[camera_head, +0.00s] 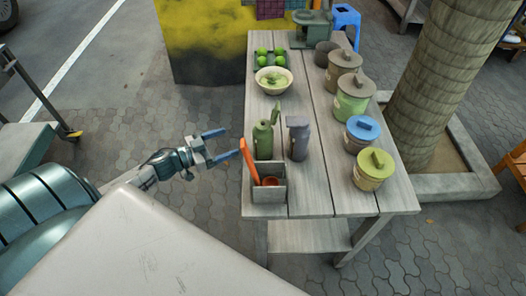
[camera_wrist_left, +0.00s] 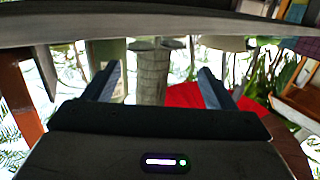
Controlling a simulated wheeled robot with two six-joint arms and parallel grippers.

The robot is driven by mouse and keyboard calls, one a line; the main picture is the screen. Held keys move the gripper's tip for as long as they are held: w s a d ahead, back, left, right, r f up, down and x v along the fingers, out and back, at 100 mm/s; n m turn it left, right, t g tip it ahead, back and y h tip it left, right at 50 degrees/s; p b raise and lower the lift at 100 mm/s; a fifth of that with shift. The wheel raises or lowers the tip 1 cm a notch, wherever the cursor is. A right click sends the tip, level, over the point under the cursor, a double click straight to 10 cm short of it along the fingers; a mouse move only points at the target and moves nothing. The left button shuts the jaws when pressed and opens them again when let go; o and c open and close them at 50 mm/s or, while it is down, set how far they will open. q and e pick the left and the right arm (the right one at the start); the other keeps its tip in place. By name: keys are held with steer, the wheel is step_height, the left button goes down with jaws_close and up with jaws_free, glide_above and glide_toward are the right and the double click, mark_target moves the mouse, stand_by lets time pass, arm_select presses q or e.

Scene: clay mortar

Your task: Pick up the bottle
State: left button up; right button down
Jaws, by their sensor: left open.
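A green bottle-like container (camera_head: 263,140) stands upright on the left part of the wooden table (camera_head: 330,195). A grey bottle-like container (camera_head: 298,140) stands just right of it. My left gripper (camera_head: 232,142) is open and empty, off the table's left edge, with its fingers pointing toward the green container and apart from it. In the left wrist view my open fingers (camera_wrist_left: 160,82) show below a pale table edge (camera_wrist_left: 150,28), and neither container can be made out there. My right gripper is not in view.
A grey box (camera_head: 268,197) with an orange tool stands at the table's near left corner, close to my gripper. A bowl (camera_head: 273,80) and green fruits lie farther back. Several lidded jars (camera_head: 353,97) line the right side. A tree trunk (camera_head: 440,75) stands beyond.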

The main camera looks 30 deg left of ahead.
mark_target(254, 137)
arm_select(q)
steer(key=d+r+m+h, duration=0.1)
steer(key=d+r, duration=0.1)
steer(key=d, duration=0.1)
steer(key=w+d+r+g+h, duration=0.1)
steer(key=d, duration=0.1)
steer(key=w+d+r+m+g+h, duration=0.1)
steer(key=d+r, duration=0.1)
steer(key=d, duration=0.1)
steer(key=shift+d+r+m+h, duration=0.3)
steer(key=shift+d, duration=0.05)
steer(key=shift+w+d, duration=0.4)
steer(key=shift+d, duration=0.05)
steer(key=p+x, duration=0.1)
steer(key=x, duration=0.3)
steer(key=shift+s+d+r+p, duration=0.1)
steer(key=shift+s+d+p, duration=0.1)
steer(key=shift+p, duration=0.2)
steer(key=shift+w+d, duration=0.2)
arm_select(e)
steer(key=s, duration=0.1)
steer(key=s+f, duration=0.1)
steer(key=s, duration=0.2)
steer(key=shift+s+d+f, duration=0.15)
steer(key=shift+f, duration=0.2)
arm_select(q)
steer(key=c, duration=1.1)
